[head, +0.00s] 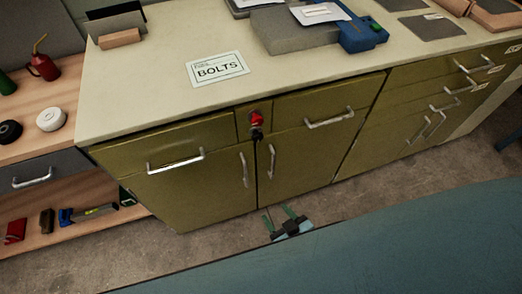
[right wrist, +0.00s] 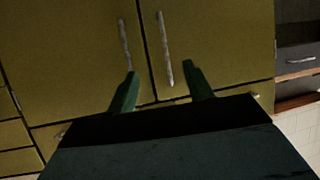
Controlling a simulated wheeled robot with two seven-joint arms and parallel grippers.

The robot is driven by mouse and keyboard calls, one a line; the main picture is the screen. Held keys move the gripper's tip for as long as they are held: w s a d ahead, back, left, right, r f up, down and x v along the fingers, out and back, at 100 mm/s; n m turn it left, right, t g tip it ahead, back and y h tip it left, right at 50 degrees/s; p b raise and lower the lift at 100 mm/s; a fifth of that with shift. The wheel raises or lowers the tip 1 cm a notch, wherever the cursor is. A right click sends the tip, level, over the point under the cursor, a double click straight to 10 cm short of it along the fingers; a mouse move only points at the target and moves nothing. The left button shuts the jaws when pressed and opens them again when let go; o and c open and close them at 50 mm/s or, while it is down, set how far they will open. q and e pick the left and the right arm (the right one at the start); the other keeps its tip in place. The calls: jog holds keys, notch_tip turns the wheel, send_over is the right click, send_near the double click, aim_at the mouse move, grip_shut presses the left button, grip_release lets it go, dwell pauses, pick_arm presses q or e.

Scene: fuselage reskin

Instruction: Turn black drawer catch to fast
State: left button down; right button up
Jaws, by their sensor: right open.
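A small black catch (head: 257,133) sits on the narrow upright between the two top drawers of the olive cabinet, just under a red knob-like part (head: 257,118). Its exact turn is too small to tell. My right gripper (head: 285,214) is open and empty, low in front of the cabinet doors, below and slightly right of the catch and apart from it. In the right wrist view, which looks upside down, its two green fingers (right wrist: 160,78) stand apart before the door handles. The catch cannot be made out there. My left gripper is out of view.
The olive cabinet (head: 205,195) has silver bar handles (head: 175,161) that stick out beside the catch. Its pale top carries a BOLTS card (head: 218,69) and a blue tool (head: 362,35). A wooden shelf unit (head: 65,110) stands left.

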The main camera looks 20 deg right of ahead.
aim_at(258, 139)
jog(key=w+r+m+t+h+b, duration=0.25)
jog(key=w+r+t, duration=0.25)
jog(key=r, duration=0.8)
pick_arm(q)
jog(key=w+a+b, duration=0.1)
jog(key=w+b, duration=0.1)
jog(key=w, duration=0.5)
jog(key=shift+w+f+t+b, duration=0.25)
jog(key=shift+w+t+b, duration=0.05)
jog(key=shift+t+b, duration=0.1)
pick_arm(e)
jog(key=w, duration=1.3)
jog(key=shift+f, duration=0.1)
jog(key=c, duration=0.9)
